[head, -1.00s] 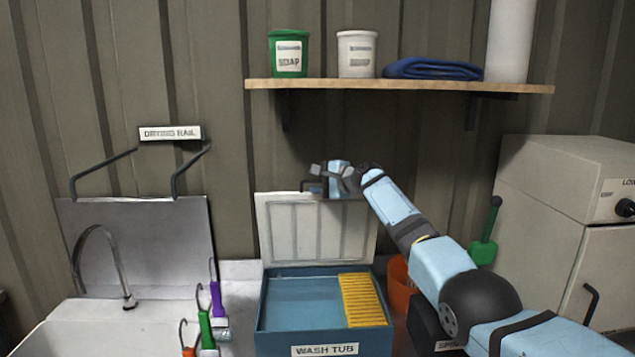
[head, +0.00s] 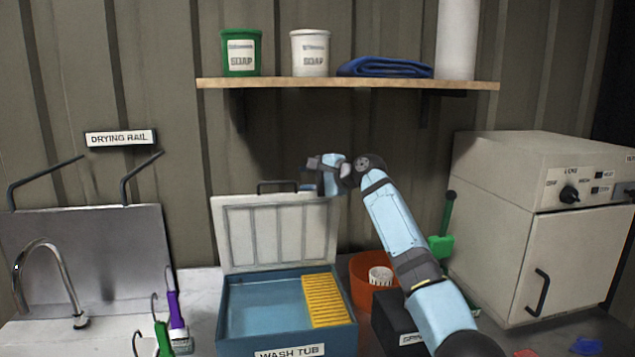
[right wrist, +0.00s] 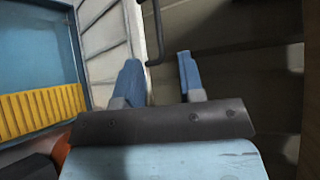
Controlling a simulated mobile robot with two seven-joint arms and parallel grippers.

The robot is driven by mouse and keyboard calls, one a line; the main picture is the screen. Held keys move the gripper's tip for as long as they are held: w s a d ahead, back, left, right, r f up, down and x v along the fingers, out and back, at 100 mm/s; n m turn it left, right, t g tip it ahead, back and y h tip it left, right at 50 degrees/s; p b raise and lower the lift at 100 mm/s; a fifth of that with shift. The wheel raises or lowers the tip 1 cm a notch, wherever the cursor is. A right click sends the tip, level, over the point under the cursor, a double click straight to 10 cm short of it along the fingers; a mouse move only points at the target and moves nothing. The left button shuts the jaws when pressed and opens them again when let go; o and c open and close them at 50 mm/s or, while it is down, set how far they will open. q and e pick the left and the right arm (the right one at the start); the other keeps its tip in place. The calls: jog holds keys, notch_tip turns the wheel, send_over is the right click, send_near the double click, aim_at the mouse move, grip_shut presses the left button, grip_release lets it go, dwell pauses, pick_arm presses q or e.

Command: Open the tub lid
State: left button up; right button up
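The blue wash tub (head: 240,318) stands on the counter with its pale lid (head: 275,232) raised upright along its back edge. The lid's dark handle (head: 278,184) is at the lid's top edge and is bare. In the right wrist view the handle (right wrist: 155,35) shows just beyond the fingers. My right gripper (head: 314,174) is beside the handle, at the lid's top right corner. In the right wrist view its two blue fingers (right wrist: 158,80) are apart with nothing held between them. My left gripper is not in view.
A yellow ribbed rack (head: 324,300) sits inside the tub's right side. An orange bucket (head: 361,290) and a dark box stand right of the tub. Brushes with hooks (head: 175,310) stand left of it. A wooden shelf (head: 345,84) hangs above; a cream cabinet (head: 575,255) stands right.

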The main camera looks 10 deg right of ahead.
jog(key=v, duration=0.2)
jog(key=shift+s+d+r, duration=0.1)
jog(key=shift+s+d, duration=0.1)
jog(key=shift+s, duration=0.05)
